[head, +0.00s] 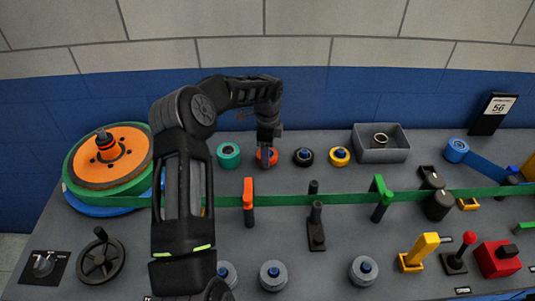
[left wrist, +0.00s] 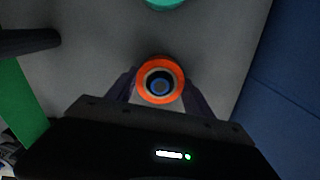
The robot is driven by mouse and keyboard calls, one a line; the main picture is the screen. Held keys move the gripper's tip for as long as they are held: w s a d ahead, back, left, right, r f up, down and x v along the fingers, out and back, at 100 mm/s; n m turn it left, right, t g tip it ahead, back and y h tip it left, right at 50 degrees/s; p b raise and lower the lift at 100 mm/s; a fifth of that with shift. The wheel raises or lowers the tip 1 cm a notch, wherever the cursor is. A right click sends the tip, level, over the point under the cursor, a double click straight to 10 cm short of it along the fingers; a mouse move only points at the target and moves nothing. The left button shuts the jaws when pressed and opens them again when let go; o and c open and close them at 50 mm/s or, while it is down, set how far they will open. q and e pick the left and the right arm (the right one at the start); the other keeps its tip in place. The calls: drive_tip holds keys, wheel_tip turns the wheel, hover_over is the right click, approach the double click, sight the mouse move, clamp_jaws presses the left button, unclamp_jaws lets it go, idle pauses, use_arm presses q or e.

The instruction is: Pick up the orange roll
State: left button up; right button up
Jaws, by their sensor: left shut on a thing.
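The orange roll (head: 262,158) is a small orange ring in the back row of rolls on the grey bench. In the left wrist view the roll (left wrist: 160,62) shows from above, with a dark and pale core and a blue centre. My left gripper (head: 267,150) comes down on it from above and hides part of it. In the left wrist view the left gripper's fingers (left wrist: 160,90) are on either side of the roll, shut on it. I cannot tell whether the roll is clear of the bench. My right gripper is not in view.
A teal roll (head: 228,155) stands left of the orange one, black (head: 303,157) and yellow (head: 339,156) rolls to the right. A grey bin (head: 383,155) holds a ring. A green belt (head: 345,198) crosses the bench in front; an orange upright (head: 248,193) stands nearby.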

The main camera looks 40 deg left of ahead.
use_arm(q)
wheel_tip(320, 180, up, 6)
drive_tip(key=shift+f+p, duration=0.2)
drive_tip(key=shift+p, duration=1.05)
drive_tip(key=shift+r, duration=1.75)
